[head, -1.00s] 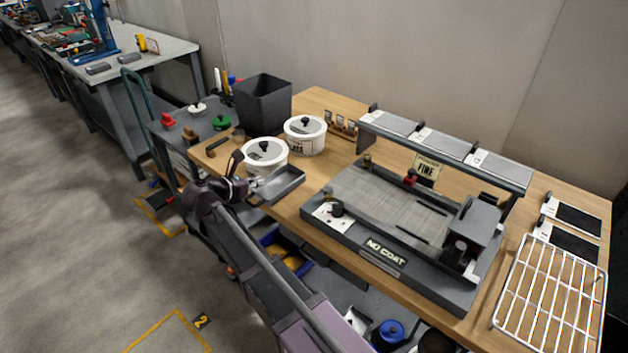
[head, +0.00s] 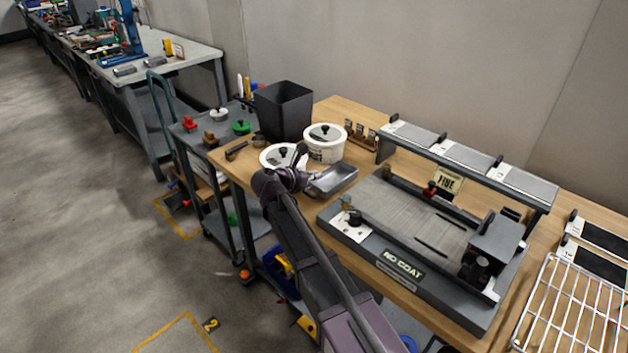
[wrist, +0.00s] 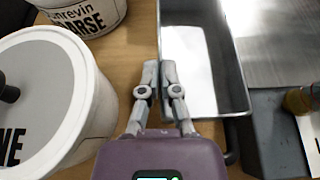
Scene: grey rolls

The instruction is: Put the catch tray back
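The catch tray is a shallow grey metal pan (head: 334,181), beside the left end of the grey machine (head: 400,262) marked NO COAT. In the wrist view the tray (wrist: 205,75) fills the space right of my fingers. My gripper (wrist: 160,68) is shut on the tray's left wall, one finger on each side. In the head view my gripper (head: 309,181) is at the tray's left side and partly hidden by my own wrist. I cannot tell whether the tray touches the bench or the machine.
A white pot (wrist: 45,100) stands close left of my gripper, with a second white pot (head: 325,145) behind. A dark bin (head: 284,112) is at the back left. A wire rack (head: 570,312) lies at the right. A raised shelf (head: 465,158) runs behind the machine.

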